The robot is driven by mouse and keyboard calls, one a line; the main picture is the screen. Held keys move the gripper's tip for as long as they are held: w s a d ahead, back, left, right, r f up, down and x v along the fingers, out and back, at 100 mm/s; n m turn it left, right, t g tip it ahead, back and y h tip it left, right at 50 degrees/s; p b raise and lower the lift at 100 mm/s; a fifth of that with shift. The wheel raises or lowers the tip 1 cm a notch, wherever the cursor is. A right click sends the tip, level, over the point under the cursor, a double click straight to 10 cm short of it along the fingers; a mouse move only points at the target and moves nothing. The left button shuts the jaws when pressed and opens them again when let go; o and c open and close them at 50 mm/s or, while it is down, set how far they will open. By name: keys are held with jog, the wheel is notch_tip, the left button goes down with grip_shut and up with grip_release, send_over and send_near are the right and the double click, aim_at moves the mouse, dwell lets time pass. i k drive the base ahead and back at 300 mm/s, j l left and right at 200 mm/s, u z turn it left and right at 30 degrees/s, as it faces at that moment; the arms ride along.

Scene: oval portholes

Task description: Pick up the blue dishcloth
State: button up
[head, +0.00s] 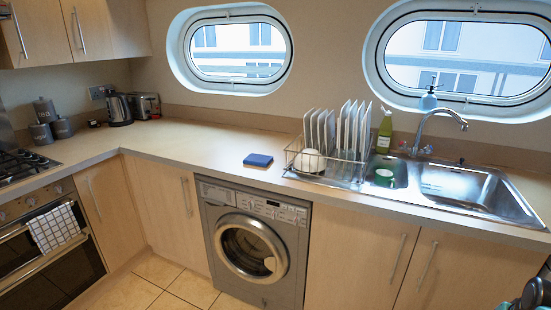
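The blue dishcloth (258,160) lies as a small, flat, folded rectangle on the countertop (200,148), left of the dish rack and near the counter's front edge above the washing machine. It is fully visible and nothing touches it from above. A dark part of my gripper (535,294) shows at the lower right corner, cut off by the picture edge. It is far to the right of the cloth and apart from it. Its fingertips cannot be made out, so I cannot tell whether it is open or shut.
A wire dish rack (322,166) with several white plates stands right of the cloth. Further right are a green bottle (384,132), a tap (436,118) and a steel sink (470,188). A kettle (117,108) stands at the back left. The counter left of the cloth is clear.

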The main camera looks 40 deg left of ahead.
aim_at(253, 160)
jog(key=i+j+u, duration=0.1)
jog(key=i+u, duration=0.65)
jog(key=u, duration=1.15)
jog(key=l+z, duration=0.1)
jog(key=z, duration=2.15)
jog(key=u, duration=2.2)
jog(key=i+j+z, duration=0.15)
jog(key=j, duration=0.25)
